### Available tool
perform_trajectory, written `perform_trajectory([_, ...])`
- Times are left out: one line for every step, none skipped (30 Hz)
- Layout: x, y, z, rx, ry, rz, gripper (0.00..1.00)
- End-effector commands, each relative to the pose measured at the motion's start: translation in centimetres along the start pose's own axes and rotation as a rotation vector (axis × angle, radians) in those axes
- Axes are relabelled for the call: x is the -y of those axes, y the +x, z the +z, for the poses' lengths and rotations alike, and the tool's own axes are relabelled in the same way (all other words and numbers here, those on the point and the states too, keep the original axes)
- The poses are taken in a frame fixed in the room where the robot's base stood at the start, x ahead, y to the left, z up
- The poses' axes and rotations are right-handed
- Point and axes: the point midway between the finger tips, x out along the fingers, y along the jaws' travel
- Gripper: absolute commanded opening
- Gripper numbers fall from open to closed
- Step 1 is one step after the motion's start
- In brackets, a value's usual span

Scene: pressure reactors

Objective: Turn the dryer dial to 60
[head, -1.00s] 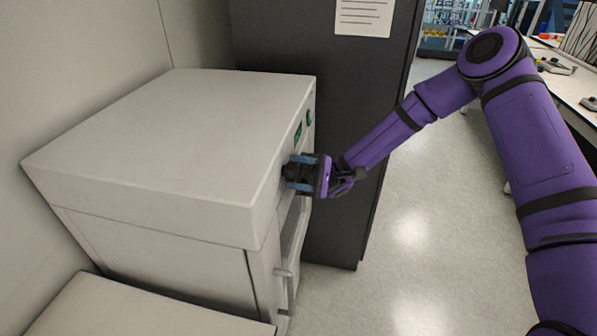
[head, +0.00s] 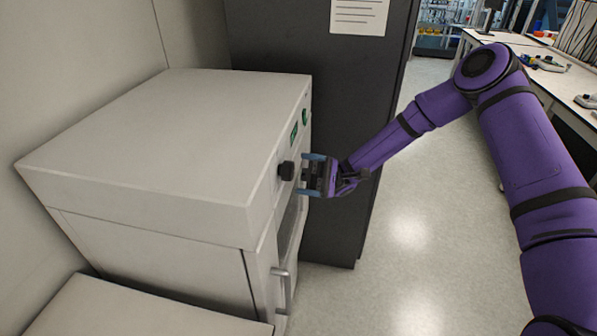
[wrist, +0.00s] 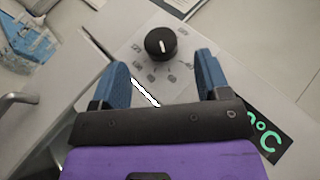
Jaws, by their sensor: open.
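The dryer (head: 150,150) is a white box with its front panel facing right in the head view. Its black dial (head: 286,171) sticks out of the upper front panel. In the wrist view the dial (wrist: 161,44) is a round black knob with a white pointer line, ringed by printed marks too small to read. My gripper (head: 309,172) is open, its blue fingers just off the panel and apart from the dial. In the wrist view the dial lies beyond and between the fingertips (wrist: 162,66). A green display (head: 294,133) sits above the dial; it partly shows "°C" in the wrist view.
The dryer's door handle (head: 283,285) sticks out below the dial. A dark cabinet (head: 330,100) with a paper sheet (head: 358,15) stands right behind the dryer. The floor (head: 420,220) to the right is clear. A bench (head: 560,80) stands at the far right.

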Motion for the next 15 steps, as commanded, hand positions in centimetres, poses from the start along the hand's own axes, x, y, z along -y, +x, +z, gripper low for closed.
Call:
perform_trajectory([0.0, -1.1, -0.1, -0.003, -0.002, -0.002, 0.69])
perform_trajectory([0.0, -1.6, -0.1, -0.002, -0.002, -0.001, 0.69])
perform_trajectory([0.0, -2.2, -0.1, -0.001, -0.001, -0.001, 0.69])
perform_trajectory([0.0, -2.7, 0.0, -0.001, 0.000, -0.001, 0.69])
perform_trajectory([0.0, -3.1, 0.0, -0.001, -0.001, -0.002, 0.69])
perform_trajectory([0.0, -3.6, -0.1, -0.001, -0.001, -0.002, 0.69])
perform_trajectory([0.0, -3.9, 0.0, 0.000, -0.001, -0.001, 0.69])
perform_trajectory([0.0, -4.2, 0.0, 0.000, -0.001, 0.000, 0.69])
perform_trajectory([0.0, -4.5, 0.0, -0.001, -0.001, 0.000, 0.69])
perform_trajectory([0.0, -4.8, 0.0, -0.001, -0.001, 0.000, 0.69])
perform_trajectory([0.0, -4.9, 0.0, -0.001, -0.001, 0.000, 0.69])
perform_trajectory([0.0, -5.1, 0.0, -0.001, 0.000, 0.000, 0.69])
perform_trajectory([0.0, -5.2, 0.0, -0.001, 0.000, 0.000, 0.69])
perform_trajectory([0.0, -5.2, 0.0, -0.001, 0.000, 0.000, 0.69])
perform_trajectory([0.0, -5.2, 0.0, 0.000, 0.001, 0.000, 0.69])
